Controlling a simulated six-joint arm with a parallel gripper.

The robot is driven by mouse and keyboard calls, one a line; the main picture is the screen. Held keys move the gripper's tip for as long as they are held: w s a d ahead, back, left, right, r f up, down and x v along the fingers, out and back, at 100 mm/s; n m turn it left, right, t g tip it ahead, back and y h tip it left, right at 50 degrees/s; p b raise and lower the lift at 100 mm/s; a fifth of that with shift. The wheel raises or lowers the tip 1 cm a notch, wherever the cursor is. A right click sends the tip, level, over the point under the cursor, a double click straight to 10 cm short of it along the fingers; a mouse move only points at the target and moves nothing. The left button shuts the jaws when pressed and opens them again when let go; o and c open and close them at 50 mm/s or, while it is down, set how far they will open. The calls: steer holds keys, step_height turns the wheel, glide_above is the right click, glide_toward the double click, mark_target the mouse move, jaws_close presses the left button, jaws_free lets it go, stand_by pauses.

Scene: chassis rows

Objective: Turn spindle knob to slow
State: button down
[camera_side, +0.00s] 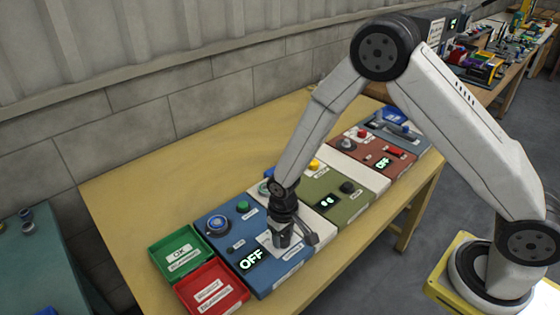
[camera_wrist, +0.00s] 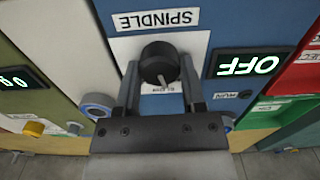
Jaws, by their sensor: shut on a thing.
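The black spindle knob (camera_wrist: 160,60) sits on a pale plate (camera_wrist: 195,45) under an upside-down SPINDLE label (camera_wrist: 156,19) in the wrist view. A light pointer mark on the knob faces toward the bottom of that view. Small print below the knob is too small to read. My gripper (camera_wrist: 160,70) is shut on the knob, one finger on each side. In the side view my gripper (camera_side: 284,236) reaches down onto the blue panel (camera_side: 275,283) and hides most of the knob.
A lit display (camera_side: 251,260) on the blue panel reads OFF. A blue round control (camera_side: 217,224) and a green button (camera_side: 243,206) are on the same panel. Green (camera_side: 157,254) and red (camera_side: 236,291) trays stand left. An olive panel (camera_side: 352,208) lies right. Bare table extends behind.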

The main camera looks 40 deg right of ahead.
mark_target(284, 236)
steer(key=shift+m, duration=1.3)
steer(key=shift+c, duration=0.9)
jaws_free()
steer(key=shift+r, duration=0.1)
steer(key=shift+r, duration=3.85)
steer(key=s+d+r+n+t, duration=0.2)
steer(key=s+d+r, duration=0.7)
steer(key=s, duration=0.2)
steer(key=shift+s+d+t, duration=0.3)
steer(key=shift+d, duration=0.05)
